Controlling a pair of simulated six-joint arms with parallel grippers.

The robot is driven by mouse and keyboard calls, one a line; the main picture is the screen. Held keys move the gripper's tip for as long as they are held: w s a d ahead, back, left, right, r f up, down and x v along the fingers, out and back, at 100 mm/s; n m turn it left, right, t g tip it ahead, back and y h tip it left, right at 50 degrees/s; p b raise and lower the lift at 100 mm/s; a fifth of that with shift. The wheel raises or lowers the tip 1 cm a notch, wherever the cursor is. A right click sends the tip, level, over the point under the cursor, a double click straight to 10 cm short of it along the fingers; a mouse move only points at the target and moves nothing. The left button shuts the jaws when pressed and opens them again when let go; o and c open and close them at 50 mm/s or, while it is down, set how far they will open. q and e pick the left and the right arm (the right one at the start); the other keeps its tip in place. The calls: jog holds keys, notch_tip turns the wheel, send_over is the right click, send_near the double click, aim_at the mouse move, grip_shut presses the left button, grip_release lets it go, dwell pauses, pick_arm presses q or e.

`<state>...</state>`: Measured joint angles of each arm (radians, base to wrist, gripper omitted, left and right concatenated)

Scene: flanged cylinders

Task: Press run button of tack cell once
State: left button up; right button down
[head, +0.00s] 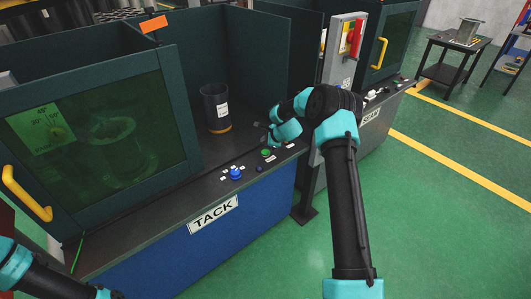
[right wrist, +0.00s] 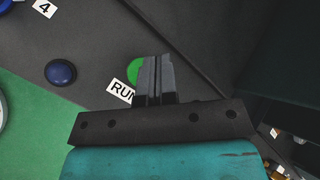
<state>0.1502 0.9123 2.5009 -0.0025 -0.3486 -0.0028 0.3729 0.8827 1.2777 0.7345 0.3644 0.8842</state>
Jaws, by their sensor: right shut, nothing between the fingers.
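The tack cell's front ledge carries a green button (head: 266,153), which also shows in the right wrist view (right wrist: 135,71), partly hidden by my fingers. A white label (right wrist: 120,92) reading RUN, its end covered, lies beside it. My right gripper (head: 271,142) is shut and empty, its fingertips over or just beside the green button in the right wrist view (right wrist: 154,62). I cannot tell whether they touch it. The TACK sign (head: 213,214) is on the blue front below the ledge. Part of my left arm shows at the lower left, but its gripper is out of view.
A blue button (head: 236,173) sits left of the green one, with small numbered labels around it. A dark flanged cylinder (head: 215,108) stands inside the open cell. A tinted door (head: 95,130) with a yellow handle is at the left. The seam cell adjoins at the right.

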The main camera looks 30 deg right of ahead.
aim_at(265, 152)
jog(key=shift+f, duration=1.55)
dwell(0.9)
jog(key=shift+f, duration=0.4)
jog(key=shift+f, duration=0.55)
dwell(0.8)
jog(key=shift+r, duration=0.95)
jog(key=shift+r, duration=0.15)
jog(key=shift+r, duration=2.35)
